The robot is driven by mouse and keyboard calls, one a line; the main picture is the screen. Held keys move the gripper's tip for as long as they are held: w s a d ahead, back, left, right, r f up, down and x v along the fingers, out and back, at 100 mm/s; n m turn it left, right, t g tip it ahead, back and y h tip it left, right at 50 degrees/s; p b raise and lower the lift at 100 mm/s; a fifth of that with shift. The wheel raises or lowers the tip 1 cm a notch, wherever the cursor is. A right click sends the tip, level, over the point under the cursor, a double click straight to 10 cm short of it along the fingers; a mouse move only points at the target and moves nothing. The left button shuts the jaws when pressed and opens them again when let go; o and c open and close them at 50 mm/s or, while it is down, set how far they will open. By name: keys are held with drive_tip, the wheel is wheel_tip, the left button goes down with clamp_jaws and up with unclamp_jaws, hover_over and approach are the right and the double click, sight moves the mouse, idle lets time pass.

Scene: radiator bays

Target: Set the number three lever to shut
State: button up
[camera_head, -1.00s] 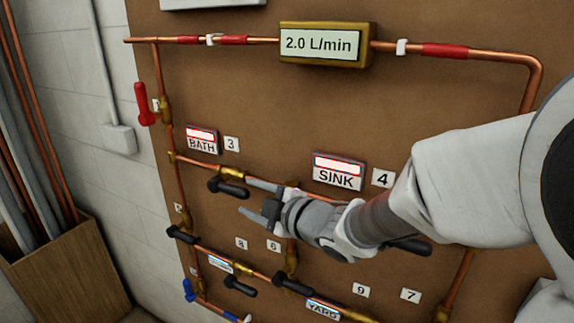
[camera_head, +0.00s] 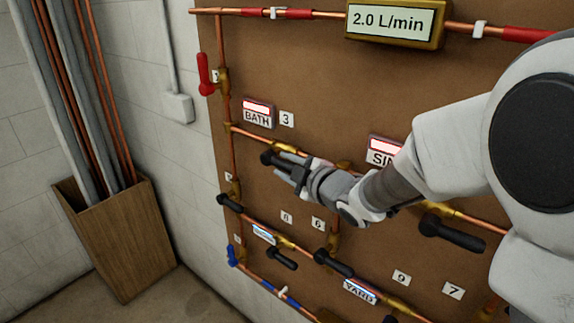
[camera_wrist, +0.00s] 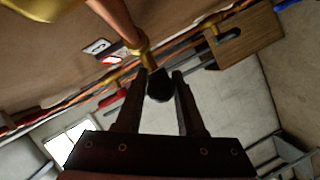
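The number three lever (camera_head: 267,157) is a black handle on a brass valve (camera_head: 290,149), just under the red-lit BATH sign (camera_head: 257,114) and its 3 tag (camera_head: 287,119). It lies along the copper pipe, its free end pointing left. My gripper (camera_head: 287,168) is at this handle and hides part of it. In the wrist view, the round black handle end (camera_wrist: 160,90) sits between my two fingers (camera_wrist: 160,78), which are close against it on both sides.
The SINK sign (camera_head: 383,151) is partly behind my arm, with another black lever (camera_head: 452,233) below it. Several more levers are below, including one at left (camera_head: 229,203). A red lever (camera_head: 204,74) is upper left. A wooden bin of pipes (camera_head: 118,238) stands left of the board.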

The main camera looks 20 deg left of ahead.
clamp_jaws()
idle(1.1)
